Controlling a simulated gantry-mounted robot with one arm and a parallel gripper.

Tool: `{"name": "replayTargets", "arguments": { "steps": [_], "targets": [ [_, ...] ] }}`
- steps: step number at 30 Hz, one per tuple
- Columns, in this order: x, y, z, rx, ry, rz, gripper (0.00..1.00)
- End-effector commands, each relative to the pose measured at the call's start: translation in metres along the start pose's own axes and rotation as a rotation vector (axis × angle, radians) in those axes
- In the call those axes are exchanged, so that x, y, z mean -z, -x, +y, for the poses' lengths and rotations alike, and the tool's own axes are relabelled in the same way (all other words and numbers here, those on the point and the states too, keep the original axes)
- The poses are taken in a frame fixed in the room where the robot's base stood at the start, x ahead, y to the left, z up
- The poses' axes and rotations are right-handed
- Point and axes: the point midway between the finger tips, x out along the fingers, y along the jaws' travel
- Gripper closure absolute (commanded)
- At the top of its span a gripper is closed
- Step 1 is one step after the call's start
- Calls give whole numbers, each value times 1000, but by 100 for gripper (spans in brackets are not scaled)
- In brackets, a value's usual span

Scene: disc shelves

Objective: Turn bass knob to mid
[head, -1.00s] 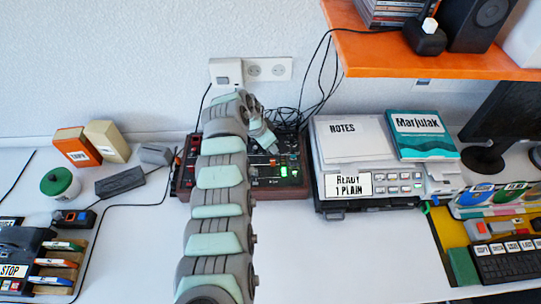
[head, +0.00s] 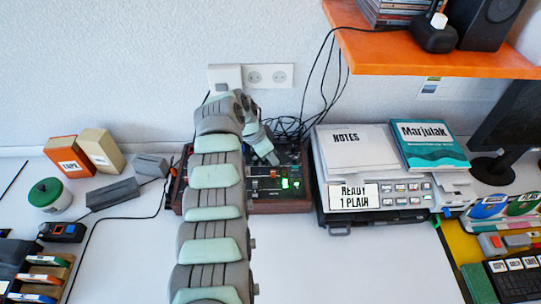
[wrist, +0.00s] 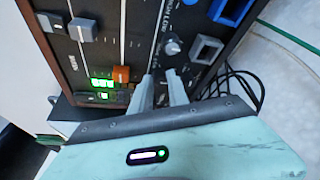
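The dark mixer panel with wooden sides (head: 285,205) sits on the desk against the wall, partly hidden behind my arm in the head view. In the wrist view, a small grey round knob (wrist: 172,47) stands on the panel (wrist: 143,35) beside lettering that seems to read "LOW". I cannot tell for certain that it is the bass knob. My gripper (wrist: 161,73) has its two fingers slightly apart, with nothing visible between them. Its tips are just short of the knob. In the head view, my gripper (head: 275,160) points down over the mixer's back half.
Black cables (wrist: 240,85) lie beside the mixer. A label machine (head: 375,195) stands to its right, under an orange shelf (head: 430,60).

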Motion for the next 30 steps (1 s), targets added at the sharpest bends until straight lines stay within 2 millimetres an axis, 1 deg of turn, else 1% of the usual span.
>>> {"name": "replayTargets", "arguments": {
  "steps": [1, 6, 7, 14, 17, 20, 23, 30],
  "targets": [
    [0, -1, 0, -1, 0, 0, 75],
    [0, 0, 0, 0, 0, 1, 61],
    [0, 0, 0, 0, 0, 1, 60],
    [1, 1, 0, 0, 0, 1, 60],
    [1, 5, -1, 1, 0, 2, 60],
    [1, 14, -1, 2, 1, 3, 60],
    [1, 30, -2, 4, 1, 4, 60],
    [2, 76, -1, 4, 0, 3, 60]
  ]
}}
